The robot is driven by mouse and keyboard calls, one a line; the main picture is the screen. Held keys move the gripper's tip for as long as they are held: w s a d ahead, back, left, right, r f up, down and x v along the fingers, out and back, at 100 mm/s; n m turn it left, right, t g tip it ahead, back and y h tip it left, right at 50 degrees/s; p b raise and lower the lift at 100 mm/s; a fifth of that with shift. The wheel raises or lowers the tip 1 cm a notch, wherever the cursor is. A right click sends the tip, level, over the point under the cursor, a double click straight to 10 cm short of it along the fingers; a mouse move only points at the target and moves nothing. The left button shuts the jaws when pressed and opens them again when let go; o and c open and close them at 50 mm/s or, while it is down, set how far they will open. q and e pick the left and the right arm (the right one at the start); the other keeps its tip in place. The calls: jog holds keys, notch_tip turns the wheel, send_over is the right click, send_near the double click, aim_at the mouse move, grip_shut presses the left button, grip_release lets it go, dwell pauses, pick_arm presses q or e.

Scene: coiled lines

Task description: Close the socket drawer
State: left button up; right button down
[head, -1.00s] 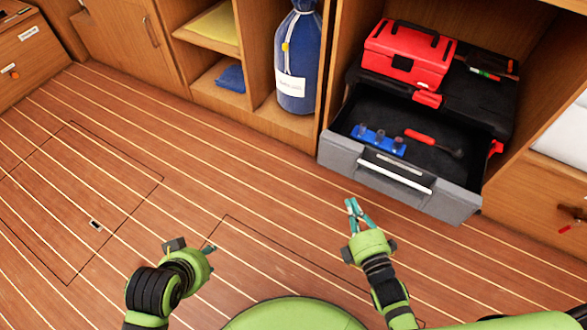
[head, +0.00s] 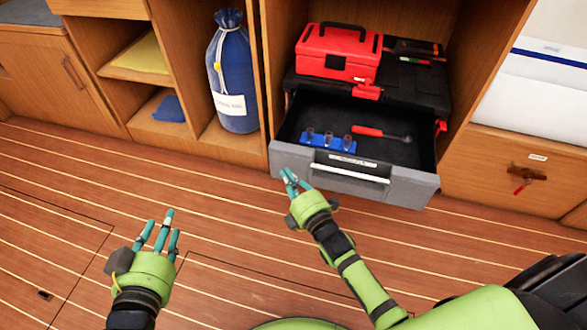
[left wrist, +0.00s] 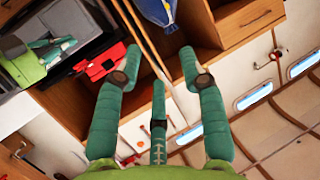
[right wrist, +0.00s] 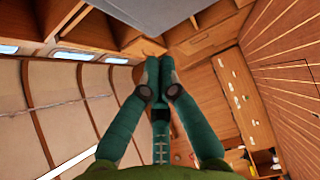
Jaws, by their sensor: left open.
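The socket drawer (head: 300,171) is pulled out of the black tool chest (head: 405,88), with its grey front and pale handle (head: 345,171) toward me. Inside lie a blue rail of sockets (head: 328,141) and a red-handled ratchet (head: 370,131). My right gripper (head: 292,180) is at the left part of the drawer front, left of the handle; I cannot tell whether it touches. In the right wrist view its fingers (right wrist: 159,62) meet with nothing visible between them. My left gripper (head: 160,232) is open and empty above the floor, left of the drawer.
A red toolbox (head: 338,55) sits on the chest inside a wooden cabinet. A blue bag (head: 232,75) stands in the compartment to the left. A wooden cupboard with a latch (head: 527,174) is on the right. The plank floor (head: 90,165) before the cabinets is clear.

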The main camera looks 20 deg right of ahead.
aim_at(286, 155)
pick_arm(q)
notch_tip(286, 155, up, 6)
jog(key=d+t+h, duration=0.1)
jog(key=d+t, duration=0.1)
jog(key=t, duration=0.1)
jog(key=shift+w+m+h+b, duration=0.3)
jog(key=shift+w+h+b, duration=0.1)
pick_arm(e)
jog(key=shift+w+d, duration=1.1)
jog(key=shift+w, duration=0.3)
pick_arm(q)
jog(key=shift+f, duration=0.15)
pick_arm(e)
jog(key=shift+d, duration=0.1)
